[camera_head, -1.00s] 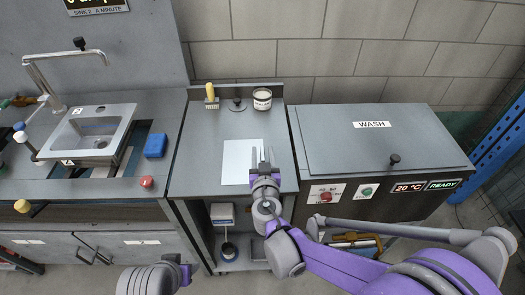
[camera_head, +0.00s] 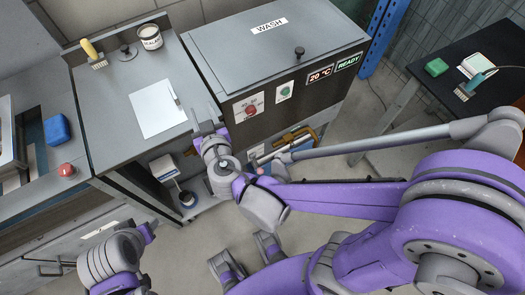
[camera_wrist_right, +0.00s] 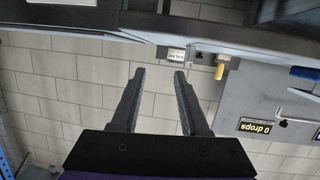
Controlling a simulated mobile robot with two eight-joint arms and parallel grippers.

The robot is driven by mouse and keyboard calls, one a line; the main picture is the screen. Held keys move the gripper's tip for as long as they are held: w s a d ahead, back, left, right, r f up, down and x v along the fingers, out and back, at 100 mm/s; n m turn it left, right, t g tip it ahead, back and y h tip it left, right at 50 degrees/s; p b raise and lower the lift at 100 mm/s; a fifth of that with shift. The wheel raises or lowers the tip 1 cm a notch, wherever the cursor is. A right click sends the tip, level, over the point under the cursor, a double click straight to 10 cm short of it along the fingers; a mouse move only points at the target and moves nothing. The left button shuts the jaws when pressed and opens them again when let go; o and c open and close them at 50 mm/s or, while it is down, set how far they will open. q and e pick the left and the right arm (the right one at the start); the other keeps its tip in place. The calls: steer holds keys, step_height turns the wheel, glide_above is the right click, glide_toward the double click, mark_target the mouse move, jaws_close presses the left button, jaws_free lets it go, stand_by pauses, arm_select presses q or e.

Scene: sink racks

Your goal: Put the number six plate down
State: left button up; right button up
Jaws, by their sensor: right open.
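My right gripper (camera_head: 208,124) is in front of the middle counter's front edge, near its right corner. The right wrist view shows its two fingers (camera_wrist_right: 159,76) apart with nothing between them. A flat white sheet or plate (camera_head: 157,112) lies on the counter behind and left of the gripper, apart from it. A thin object (camera_head: 174,95) shows at its right edge. I can read no six on it, so I cannot tell whether it is the number six plate.
The wash unit (camera_head: 270,58) stands to the right. A blue block (camera_head: 57,130) and red button (camera_head: 66,170) are left. A dark table (camera_head: 465,80) is far right.

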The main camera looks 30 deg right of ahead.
steer(key=s+d+f+m+g+h, duration=0.15)
steer(key=s+d+g, duration=0.25)
steer(key=d, duration=0.4)
steer(key=s+d+f+n+g+y, duration=0.1)
steer(key=s+f+g, duration=0.1)
steer(key=s, duration=0.5)
steer(key=s+d+f+n+g+y, duration=0.1)
steer(key=s+f+g+y, duration=0.1)
steer(key=s, duration=0.5)
steer(key=shift+s+d+f+g, duration=0.15)
steer(key=shift+s+f+g, duration=0.05)
steer(key=shift+f+g, duration=0.8)
steer(key=shift+r, duration=0.15)
